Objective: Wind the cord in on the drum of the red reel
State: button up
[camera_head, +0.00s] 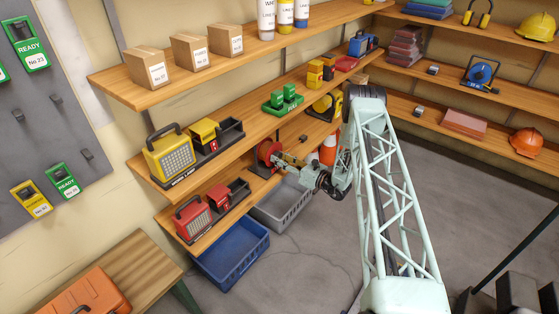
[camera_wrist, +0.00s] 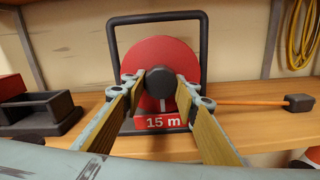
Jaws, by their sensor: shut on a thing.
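The red reel (camera_wrist: 160,52) stands upright on the lower wooden shelf in a dark tube frame, with a "15 m" label (camera_wrist: 162,122) at its foot. It also shows in the head view (camera_head: 266,150), partly hidden by my gripper. A dark round knob (camera_wrist: 160,82) sits in front of the drum's red face. My gripper (camera_wrist: 161,88) is shut on this knob, one finger on each side; the head view shows my gripper (camera_head: 281,160) at the reel. The orange cord (camera_wrist: 250,102) runs out right along the shelf to a dark plug (camera_wrist: 299,102).
A dark holder (camera_wrist: 40,110) stands left of the reel. A yellow coil (camera_wrist: 303,35) hangs at the upper right. In the head view, a grey crate (camera_head: 283,205) and a blue crate (camera_head: 232,256) sit below the shelves, and an orange cone (camera_head: 328,149) stands right of the reel.

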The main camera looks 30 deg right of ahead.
jog(key=m+b, duration=0.1)
jog(key=m, duration=0.5)
jog(key=shift+a+m, duration=0.15)
jog(key=shift+m, duration=0.25)
jog(key=m+b, duration=0.1)
jog(key=m, duration=0.5)
jog(key=shift+s+r, duration=0.1)
jog(key=shift+r, duration=0.05)
jog(key=m, duration=0.6)
jog(key=shift+r+m, duration=0.15)
jog(key=shift+m, duration=0.15)
jog(key=m, duration=0.6)
jog(key=shift+r, duration=0.1)
jog(key=o, duration=0.8)
jog(key=shift+o, duration=0.2)
jog(key=shift+s, duration=0.1)
